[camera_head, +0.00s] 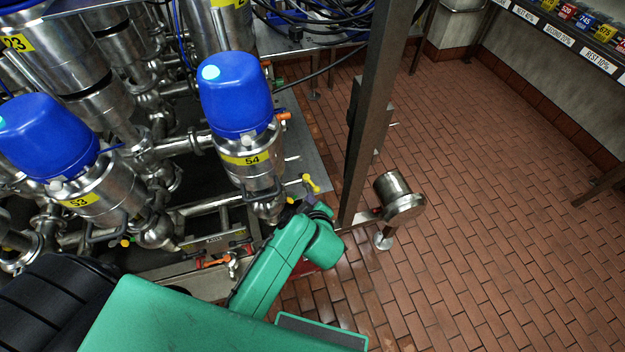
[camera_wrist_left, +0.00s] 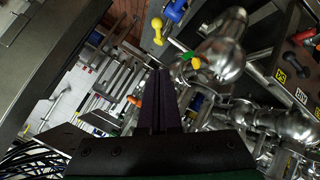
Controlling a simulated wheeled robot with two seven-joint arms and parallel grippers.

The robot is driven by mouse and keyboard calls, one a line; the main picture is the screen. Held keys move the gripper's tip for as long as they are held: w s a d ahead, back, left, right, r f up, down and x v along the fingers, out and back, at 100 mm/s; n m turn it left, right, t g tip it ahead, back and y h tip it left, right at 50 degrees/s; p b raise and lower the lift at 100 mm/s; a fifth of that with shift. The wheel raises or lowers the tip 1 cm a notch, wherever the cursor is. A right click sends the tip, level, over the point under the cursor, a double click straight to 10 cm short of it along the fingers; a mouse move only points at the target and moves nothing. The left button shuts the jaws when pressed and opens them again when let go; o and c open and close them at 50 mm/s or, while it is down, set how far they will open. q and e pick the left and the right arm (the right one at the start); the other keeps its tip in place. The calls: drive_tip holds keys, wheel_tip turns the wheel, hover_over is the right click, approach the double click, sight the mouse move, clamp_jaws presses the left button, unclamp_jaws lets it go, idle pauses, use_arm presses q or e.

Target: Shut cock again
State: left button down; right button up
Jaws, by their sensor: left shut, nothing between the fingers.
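Several small cocks with coloured handles sit on the pipework; I cannot tell which one the task means. A yellow cock handle (camera_head: 311,184) stands below the valve marked 54, just above my left gripper (camera_head: 309,204), which is mostly hidden behind my green arm. An orange cock handle (camera_head: 215,263) lies lower left. In the left wrist view, my left gripper (camera_wrist_left: 160,75) has its dark fingers together and empty. Ahead of the fingertips are a yellow handle (camera_wrist_left: 157,31), a blue handle (camera_wrist_left: 174,10) and a green and yellow handle (camera_wrist_left: 192,60). No contact with a handle is visible.
Blue-capped valves 54 (camera_head: 236,92) and 53 (camera_head: 45,135) crowd the left among steel pipes. A dark upright post (camera_head: 373,110) and a steel cylinder (camera_head: 399,197) stand right of my gripper. The tiled floor (camera_head: 480,230) is open on the right.

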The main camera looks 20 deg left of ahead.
use_arm(q)
approach(310, 183)
drive_tip(key=w+a, duration=0.2)
drive_tip(key=a, duration=0.1)
drive_tip(key=w+f+b, duration=0.1)
drive_tip(key=d+f, duration=0.1)
drive_tip(key=shift+w+d+f+b, duration=0.15)
drive_tip(key=shift+w+f+b, duration=0.15)
drive_tip(key=shift+w+b, duration=0.1)
drive_tip(key=shift+w+d+f, duration=0.2)
drive_tip(key=shift+f, duration=0.15)
drive_tip(key=shift+a, duration=0.1)
